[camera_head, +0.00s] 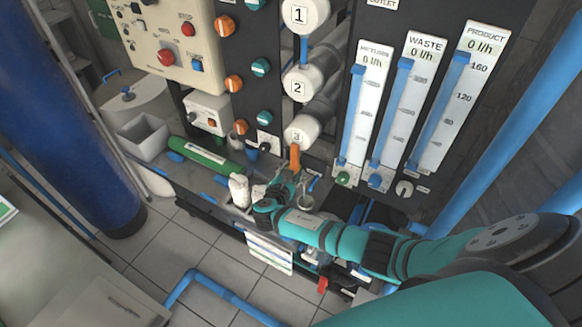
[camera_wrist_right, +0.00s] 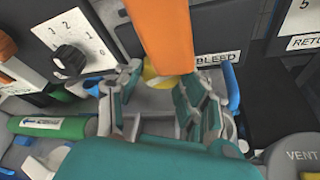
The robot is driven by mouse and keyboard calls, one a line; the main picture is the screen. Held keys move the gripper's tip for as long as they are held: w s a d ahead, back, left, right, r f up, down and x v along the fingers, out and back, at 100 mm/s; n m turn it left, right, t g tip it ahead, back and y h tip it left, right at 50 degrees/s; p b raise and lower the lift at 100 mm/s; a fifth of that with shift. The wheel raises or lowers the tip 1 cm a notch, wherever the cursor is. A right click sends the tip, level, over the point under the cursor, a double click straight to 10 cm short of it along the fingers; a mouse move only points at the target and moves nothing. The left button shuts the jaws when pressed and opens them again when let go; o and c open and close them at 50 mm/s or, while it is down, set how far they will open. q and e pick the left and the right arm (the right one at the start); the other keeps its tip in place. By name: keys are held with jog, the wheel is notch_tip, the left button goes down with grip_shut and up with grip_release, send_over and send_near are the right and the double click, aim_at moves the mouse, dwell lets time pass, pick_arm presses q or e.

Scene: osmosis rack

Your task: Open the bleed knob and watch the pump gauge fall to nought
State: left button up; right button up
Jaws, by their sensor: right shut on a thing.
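The bleed knob (camera_wrist_right: 158,76) is a yellow piece beside a BLEED label (camera_wrist_right: 216,58) in the right wrist view. My right gripper (camera_wrist_right: 160,88) has its fingers on both sides of it and is shut on it. An orange bar (camera_wrist_right: 163,35) hides its upper part, so its turn cannot be told. In the head view my right gripper (camera_head: 283,187) is at the foot of the rack, just below the orange bar (camera_head: 295,157); the knob is hidden there. I cannot make out the pump gauge in either view. My left gripper is out of view.
A black dial knob (camera_wrist_right: 70,60) and a grey VENT cap (camera_wrist_right: 292,155) are close by. A white bottle (camera_head: 239,190) stands left of the gripper. The flow meters (camera_head: 388,110) on the right read 0 l/h. A blue tank (camera_head: 65,110) stands at left.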

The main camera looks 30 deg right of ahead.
jog(key=shift+n+g+p, duration=0.5)
jog(key=shift+n+p, duration=0.05)
jog(key=shift+n, duration=0.15)
jog(key=o, duration=1.2)
jog(key=shift+a, duration=0.1)
jog(key=v, duration=1.2)
jog(key=shift+f, duration=0.15)
